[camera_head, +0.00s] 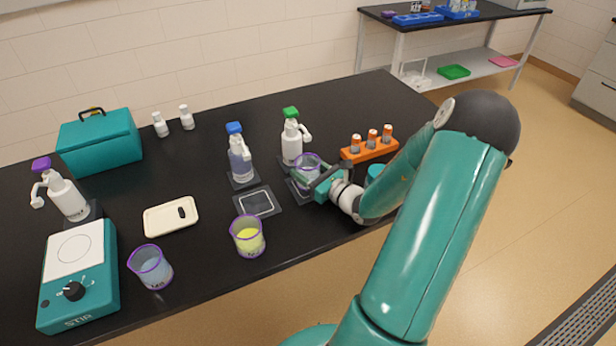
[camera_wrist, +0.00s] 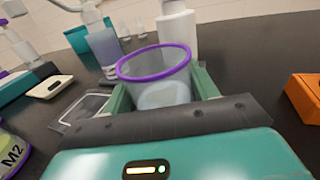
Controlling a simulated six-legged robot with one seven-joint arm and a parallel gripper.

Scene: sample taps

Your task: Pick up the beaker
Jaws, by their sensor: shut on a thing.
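A clear beaker (camera_head: 308,162) with a purple rim is at the white dispenser bottle with a green top (camera_head: 291,137), on or just above a dark pad; which one I cannot tell. It is upright and fills the middle of the wrist view (camera_wrist: 158,72), with something pale in its lower part. My gripper (camera_head: 313,181) is shut on this beaker, one green finger on each side of it. Two other purple-rimmed beakers stand near the front edge: one with yellow liquid (camera_head: 248,240) and one with pale blue liquid (camera_head: 152,268).
A blue-topped dispenser (camera_head: 239,158) stands left of the held beaker, with a bare square pad (camera_head: 257,202) in front. An orange rack (camera_head: 370,150) with small vials is to the right. A stirrer (camera_head: 80,275), cream tray (camera_head: 170,216) and teal box (camera_head: 100,142) are further left.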

